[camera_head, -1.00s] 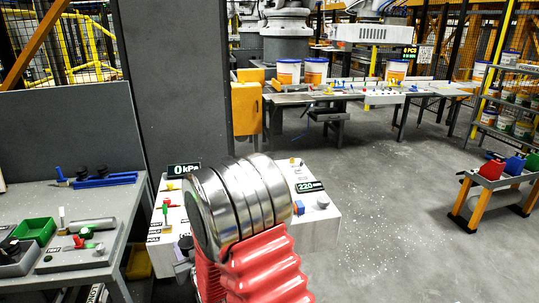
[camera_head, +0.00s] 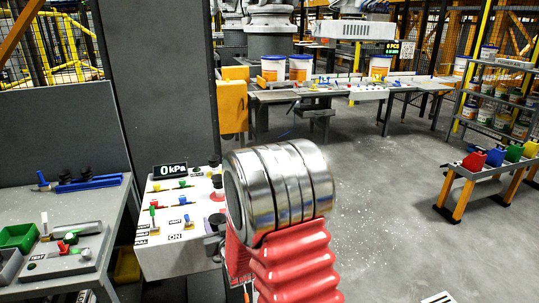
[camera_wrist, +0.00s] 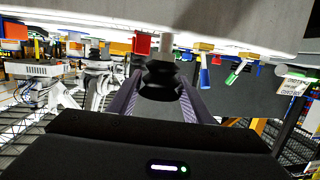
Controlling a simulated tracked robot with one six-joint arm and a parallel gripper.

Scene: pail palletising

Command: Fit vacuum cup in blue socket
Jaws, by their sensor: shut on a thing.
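In the wrist view, the two dark fingers of my gripper (camera_wrist: 160,97) are shut on a black vacuum cup (camera_wrist: 160,78). A grey post (camera_wrist: 167,44) stands just beyond the cup; I cannot tell whether they touch. A red block (camera_wrist: 141,43) is beside that post. Several coloured levers, among them a blue one (camera_wrist: 204,78), stick out from the pale panel at the top. I cannot tell which part is the blue socket. In the head view, my metal and red arm hides most of the gripper and the cup.
A white control panel (camera_head: 160,258) with a display reading 0 kPa (camera_head: 170,170) stands left of my arm. A bench (camera_head: 90,205) at the left holds a blue fixture (camera_head: 92,183) and a green bin (camera_head: 18,236). Open floor lies to the right.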

